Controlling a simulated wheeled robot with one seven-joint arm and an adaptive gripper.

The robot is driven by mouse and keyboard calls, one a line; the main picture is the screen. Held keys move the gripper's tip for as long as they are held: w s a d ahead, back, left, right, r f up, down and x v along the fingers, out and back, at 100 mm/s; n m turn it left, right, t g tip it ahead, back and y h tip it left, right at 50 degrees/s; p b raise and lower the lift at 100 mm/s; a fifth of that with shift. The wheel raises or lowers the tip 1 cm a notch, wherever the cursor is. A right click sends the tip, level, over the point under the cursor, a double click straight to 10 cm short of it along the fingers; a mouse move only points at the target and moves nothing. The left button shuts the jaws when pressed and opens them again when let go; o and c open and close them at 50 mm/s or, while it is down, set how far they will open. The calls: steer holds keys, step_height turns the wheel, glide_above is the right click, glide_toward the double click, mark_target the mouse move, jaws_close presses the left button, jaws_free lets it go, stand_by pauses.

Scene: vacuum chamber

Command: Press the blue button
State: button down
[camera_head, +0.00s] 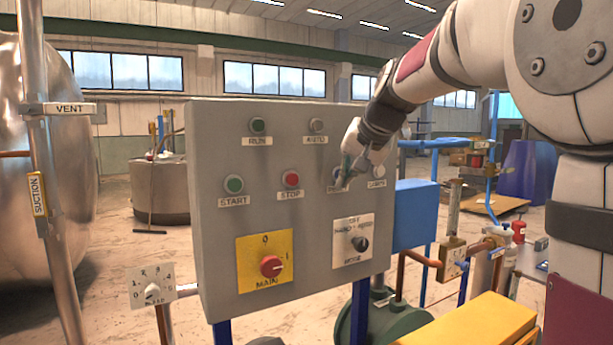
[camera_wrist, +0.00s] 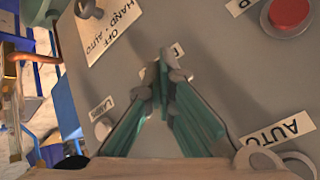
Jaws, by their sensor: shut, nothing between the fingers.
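The grey control panel (camera_head: 215,250) faces me with several buttons and switches. My gripper (camera_head: 340,187) is at the panel's right part, between the red STOP button (camera_head: 291,179) and the white button above the LAMPS label (camera_head: 378,184). Its green fingers are closed together and empty. A small bluish patch (camera_head: 336,173) beside the fingers may be the blue button, mostly hidden by my gripper. In the wrist view the closed fingertips (camera_wrist: 164,78) cover that spot, next to a partly hidden label. I cannot tell whether they touch the button.
The green START button (camera_head: 234,184), RUN lamp (camera_head: 257,126) and AUTO button (camera_head: 317,125) are on the same panel. Below are the red MAIN switch (camera_head: 271,266) and the MODE selector (camera_head: 360,244). A blue box (camera_head: 415,215) stands right of the panel.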

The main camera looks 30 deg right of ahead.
steer(key=shift+s, duration=0.9)
steer(key=s+p, duration=0.1)
steer(key=s, duration=0.4)
steer(key=shift+d, duration=0.1)
stand_by(0.7)
